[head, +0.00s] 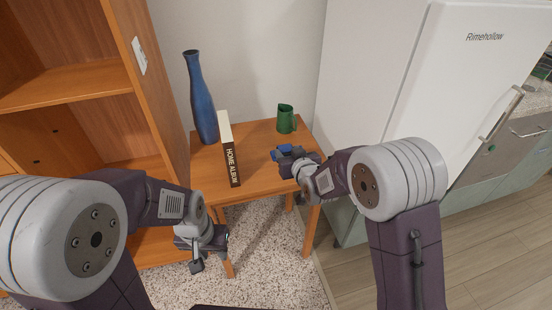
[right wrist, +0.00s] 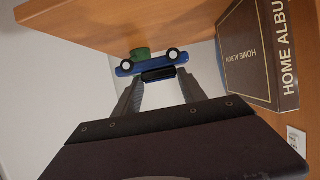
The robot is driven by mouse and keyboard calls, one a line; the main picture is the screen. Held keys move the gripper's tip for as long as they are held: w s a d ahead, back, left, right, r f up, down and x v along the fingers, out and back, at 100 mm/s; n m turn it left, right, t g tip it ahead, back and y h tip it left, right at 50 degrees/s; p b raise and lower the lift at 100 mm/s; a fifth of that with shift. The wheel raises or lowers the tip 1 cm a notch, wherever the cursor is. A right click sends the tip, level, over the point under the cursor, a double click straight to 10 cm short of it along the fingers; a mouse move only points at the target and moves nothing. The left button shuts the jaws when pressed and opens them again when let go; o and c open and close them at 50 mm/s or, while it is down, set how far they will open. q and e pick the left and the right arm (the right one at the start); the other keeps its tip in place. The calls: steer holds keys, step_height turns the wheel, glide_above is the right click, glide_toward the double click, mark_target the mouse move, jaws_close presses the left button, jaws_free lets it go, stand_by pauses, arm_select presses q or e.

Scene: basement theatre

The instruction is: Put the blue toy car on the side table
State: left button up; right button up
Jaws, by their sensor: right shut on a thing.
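The blue toy car (head: 283,149) is above the side table (head: 258,150) in the head view, near its right side. My right gripper (head: 285,155) is shut on the car. In the right wrist view the car (right wrist: 152,63) sits crosswise between the fingertips (right wrist: 158,76), its pale wheels showing; the table (right wrist: 95,25) fills the upper part. I cannot tell whether the car touches the tabletop. My left gripper (head: 209,254) is low at the left, in front of the table, with its fingers apart and nothing seen between them.
A tall blue vase (head: 202,100) and an upright "Home Album" book (head: 229,150) stand on the table's left part. A green mug (head: 286,119) stands at the back right. A wooden shelf (head: 95,90) is at the left and a white fridge (head: 400,80) at the right.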

mark_target(285, 149)
steer(key=x, duration=0.4)
steer(key=f+x, duration=0.1)
steer(key=x, duration=0.1)
steer(key=shift+w+d+f+b, duration=0.1)
steer(key=shift+d+f+b, duration=0.05)
steer(key=shift+d+b, duration=0.15)
step_height(285, 149, down, 4)
steer(key=shift+r+b, duration=0.1)
steer(key=shift+b, duration=0.5)
steer(key=o, duration=1.5)
steer(key=shift+f, duration=0.25)
steer(key=shift+c, duration=0.2)
